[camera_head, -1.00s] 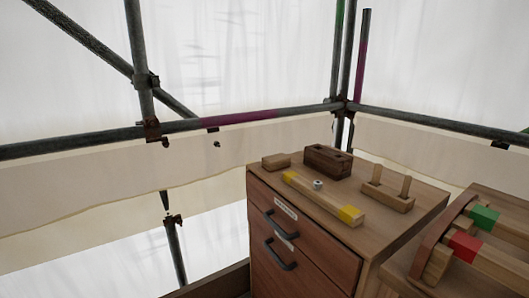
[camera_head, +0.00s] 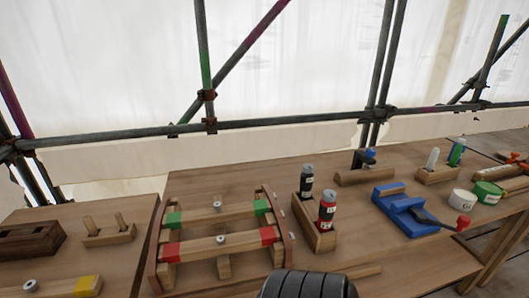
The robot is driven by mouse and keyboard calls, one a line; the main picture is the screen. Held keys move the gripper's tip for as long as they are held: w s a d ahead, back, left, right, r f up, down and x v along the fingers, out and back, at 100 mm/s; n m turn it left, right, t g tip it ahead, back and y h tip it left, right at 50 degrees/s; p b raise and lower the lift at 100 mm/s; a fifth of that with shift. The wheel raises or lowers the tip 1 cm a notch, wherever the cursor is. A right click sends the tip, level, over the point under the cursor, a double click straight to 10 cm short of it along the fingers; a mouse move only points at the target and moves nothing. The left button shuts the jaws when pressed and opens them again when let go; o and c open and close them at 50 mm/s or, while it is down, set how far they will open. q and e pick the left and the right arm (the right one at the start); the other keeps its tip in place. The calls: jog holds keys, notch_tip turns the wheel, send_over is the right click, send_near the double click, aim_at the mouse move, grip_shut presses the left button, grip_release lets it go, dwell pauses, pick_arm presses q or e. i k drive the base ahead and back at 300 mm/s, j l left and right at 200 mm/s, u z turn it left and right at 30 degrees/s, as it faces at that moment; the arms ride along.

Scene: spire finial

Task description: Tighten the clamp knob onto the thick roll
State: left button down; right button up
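I cannot identify a thick roll for certain. Two short round rolls, one white (camera_head: 462,201) and one with a green band (camera_head: 487,192), stand at the right of the bench. A blue vise-like clamp (camera_head: 398,208) sits left of them. Its dark handle ends in a red knob (camera_head: 463,222) that points to the right. I cannot tell whether anything is held in its jaws. Neither of my grippers shows. A black ribbed part at the bottom edge seems to be my own arm, with no fingers visible.
A wooden rack (camera_head: 200,236) with red- and green-ended bars lies at centre left. A wooden holder (camera_head: 315,232) carries black and red bottles. A small wooden stand (camera_head: 437,175) is at the back right. Scaffold pipes (camera_head: 270,122) run behind the bench.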

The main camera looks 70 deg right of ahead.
aim_at(369, 153)
jog(key=z, duration=3.15)
